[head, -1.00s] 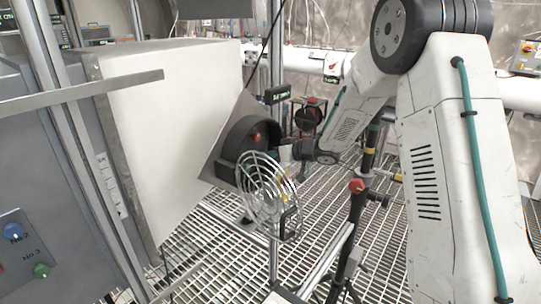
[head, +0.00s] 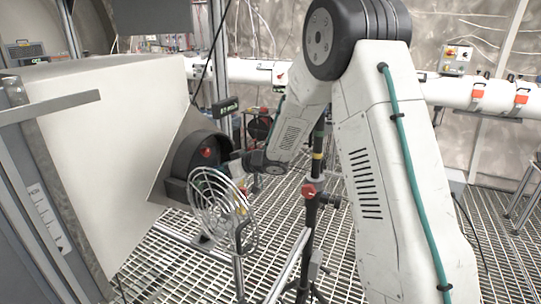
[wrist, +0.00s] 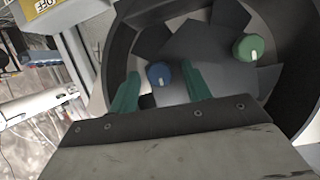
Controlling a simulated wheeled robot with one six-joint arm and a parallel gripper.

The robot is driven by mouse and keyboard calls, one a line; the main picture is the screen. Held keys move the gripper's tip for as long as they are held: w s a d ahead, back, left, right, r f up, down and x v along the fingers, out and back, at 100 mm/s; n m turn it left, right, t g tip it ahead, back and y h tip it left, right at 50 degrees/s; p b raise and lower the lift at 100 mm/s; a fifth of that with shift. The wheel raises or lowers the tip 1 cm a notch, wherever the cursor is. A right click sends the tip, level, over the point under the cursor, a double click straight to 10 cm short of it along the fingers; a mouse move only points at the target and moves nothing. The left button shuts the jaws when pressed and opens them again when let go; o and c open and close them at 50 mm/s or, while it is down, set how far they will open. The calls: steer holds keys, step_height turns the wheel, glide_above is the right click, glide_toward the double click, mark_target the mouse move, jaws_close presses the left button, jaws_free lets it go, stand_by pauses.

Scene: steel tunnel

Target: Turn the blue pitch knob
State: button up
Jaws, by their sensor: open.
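In the wrist view, the blue knob (wrist: 159,74), with a pale pointer mark, sits inside a dark round housing (wrist: 122,42). My gripper (wrist: 160,86) is open, its two teal fingers spread to the left and right of the knob in the picture. I cannot tell whether they touch it. A green knob (wrist: 248,47) sits further right, outside the fingers. In the head view, my gripper is partly hidden at the mouth of the dark round housing (head: 187,158), and the blue knob cannot be made out.
A round wire guard (head: 224,215) stands open in front of the housing. A black stand with a red knob (head: 308,190) is close to my arm. A white box-shaped duct (head: 110,130) fills the left. Metal grating (head: 400,262) covers the floor.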

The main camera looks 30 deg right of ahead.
steer(key=n+h, duration=0.1)
steer(key=n+t, duration=0.1)
steer(key=n, duration=0.1)
steer(key=n+t+h, duration=0.1)
steer(key=n, duration=0.1)
steer(key=shift+s+a+f+h, duration=0.1)
steer(key=shift+s+a+h, duration=0.1)
steer(key=shift+a+h, duration=0.1)
steer(key=s+d+r+m+h, duration=0.5)
steer(key=s+d+r, duration=0.3)
steer(key=s+r, duration=0.4)
steer(key=s+r+m+g+h, duration=0.2)
steer(key=s+r+m+g, duration=0.2)
steer(key=s, duration=1)
